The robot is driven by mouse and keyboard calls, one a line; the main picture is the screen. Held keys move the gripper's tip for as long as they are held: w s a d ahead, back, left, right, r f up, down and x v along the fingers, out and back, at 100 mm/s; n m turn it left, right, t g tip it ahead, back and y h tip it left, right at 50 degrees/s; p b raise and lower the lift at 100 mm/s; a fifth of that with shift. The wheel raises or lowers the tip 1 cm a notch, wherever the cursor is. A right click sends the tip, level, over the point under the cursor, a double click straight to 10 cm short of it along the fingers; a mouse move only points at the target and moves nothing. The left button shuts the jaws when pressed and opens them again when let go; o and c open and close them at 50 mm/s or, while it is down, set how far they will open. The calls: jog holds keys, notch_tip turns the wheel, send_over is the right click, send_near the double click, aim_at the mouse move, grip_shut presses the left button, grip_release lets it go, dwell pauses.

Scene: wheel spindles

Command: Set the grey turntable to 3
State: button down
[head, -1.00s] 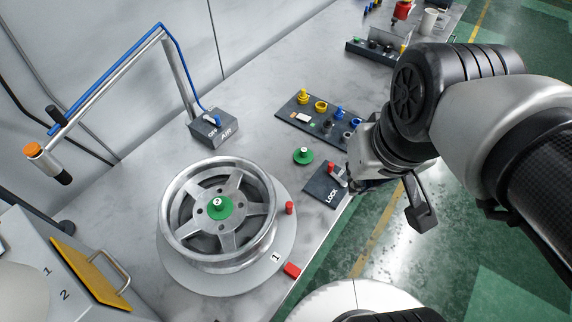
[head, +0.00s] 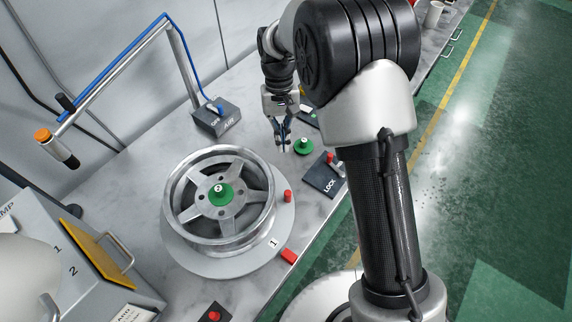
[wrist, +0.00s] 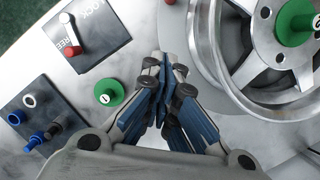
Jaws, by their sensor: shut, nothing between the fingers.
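The grey turntable (head: 200,262) is a round plate on the bench, with a silver five-spoke wheel (head: 262,210) lying on it. The label 1 (head: 273,243) on its rim faces a red block (head: 289,256) at the bench edge. A red peg (head: 288,196) stands on the rim. My gripper (head: 284,149) is shut and empty, pointing down just behind the wheel; its fingertips also show in the wrist view (wrist: 165,62). The dark LOCK panel (head: 322,181) has a lever, which shows in the wrist view (wrist: 69,33) between LOCK and FREE lettering; its exact setting is unclear.
A green cap marked 1 (head: 303,147) lies right of my gripper. Another green cap marked 2 (head: 220,192) sits on the wheel hub. A grey AIR box (head: 217,121) with a post stands behind. A sloped console with a yellow panel (head: 92,252) is at left.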

jog(key=b, duration=0.3)
send_near(287, 183)
jog(key=f, duration=0.6)
jog(key=shift+w+a, duration=0.3)
jog(key=s, duration=0.1)
jog(key=s+b, duration=0.1)
jog(key=s, duration=0.1)
jog(key=shift+d, duration=0.2)
jog(key=shift+s+r, duration=0.1)
jog(key=shift+s, duration=0.4)
jog(key=shift+s+d, duration=0.1)
jog(key=shift+s, duration=0.05)
jog(key=shift+s+d+m, duration=0.1)
jog(key=shift+s+m, duration=0.2)
jog(key=shift+s+d, duration=0.1)
jog(key=shift+s, duration=0.1)
